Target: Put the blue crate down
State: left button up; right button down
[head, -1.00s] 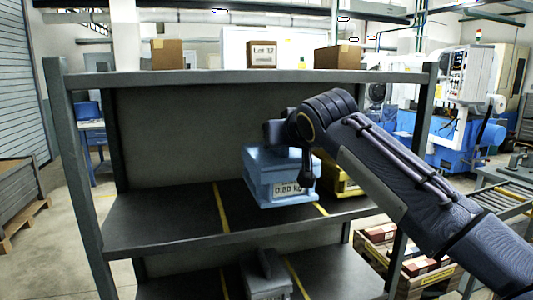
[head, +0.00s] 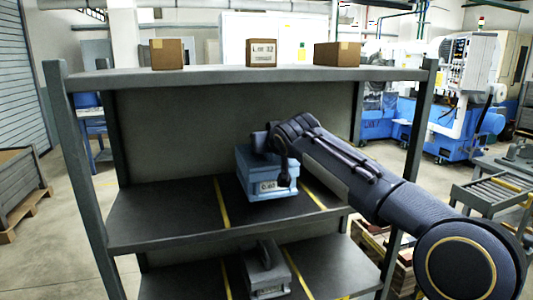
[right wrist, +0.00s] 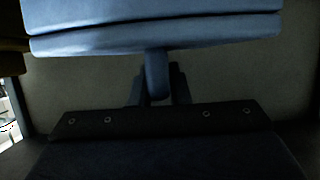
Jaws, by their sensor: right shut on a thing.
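The blue crate (head: 255,188) is at the middle shelf (head: 150,215) of the rack in the head view, between two yellow lines. It looks upright; whether its base touches the shelf I cannot tell. My right gripper (head: 283,150) is at the crate's top, with the arm reaching in from the right. In the right wrist view the gripper (right wrist: 157,88) is shut on a blue handle part under the blue crate (right wrist: 155,32), which fills the upper picture. My left gripper is out of view.
Several cardboard boxes (head: 263,52) sit on the top shelf (head: 230,77). The middle shelf is clear to the left of the crate. A rack post (head: 408,150) stands at the right, near my arm.

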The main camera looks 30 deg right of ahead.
jog(key=shift+s+f, duration=0.1)
jog(key=shift+f, duration=0.45)
jog(key=shift+d+f+p, duration=0.1)
jog(key=shift+f+p, duration=0.1)
jog(key=shift+p, duration=0.1)
jog(key=shift+w+f, duration=0.25)
jog(key=shift+f, duration=0.2)
jog(key=c, duration=1.4)
grip_release()
jog(key=shift+f, duration=0.1)
jog(key=shift+o, duration=0.2)
